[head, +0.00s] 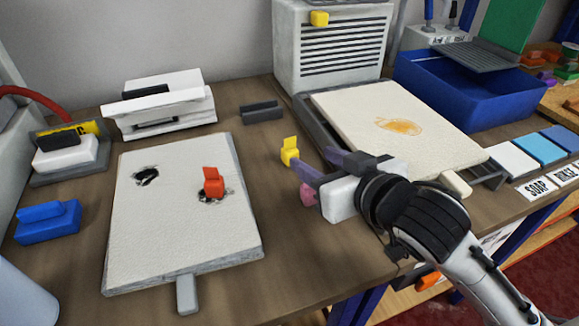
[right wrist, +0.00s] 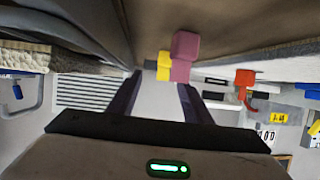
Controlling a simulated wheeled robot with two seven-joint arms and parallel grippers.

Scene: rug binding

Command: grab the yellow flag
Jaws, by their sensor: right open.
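The yellow flag (head: 290,151) stands upright on the brown table, between the two boards. In the right wrist view, the yellow flag (right wrist: 164,66) shows ahead, between the fingertips and partly covered by a mauve block (right wrist: 184,48). My right gripper (head: 312,157) is open and empty, with its purple fingers close to the yellow flag. In the right wrist view, its fingers (right wrist: 160,80) are spread apart. I cannot tell whether a finger touches the flag. My left gripper is not in view.
A pale board (head: 150,235) with an orange flag (head: 212,183) lies at the left. A second pale board (head: 385,110) with an orange stain lies in a dark frame at the right. A white vented box (head: 330,50) with another yellow piece (head: 319,18) stands behind. A blue bin (head: 445,100) is at the back right.

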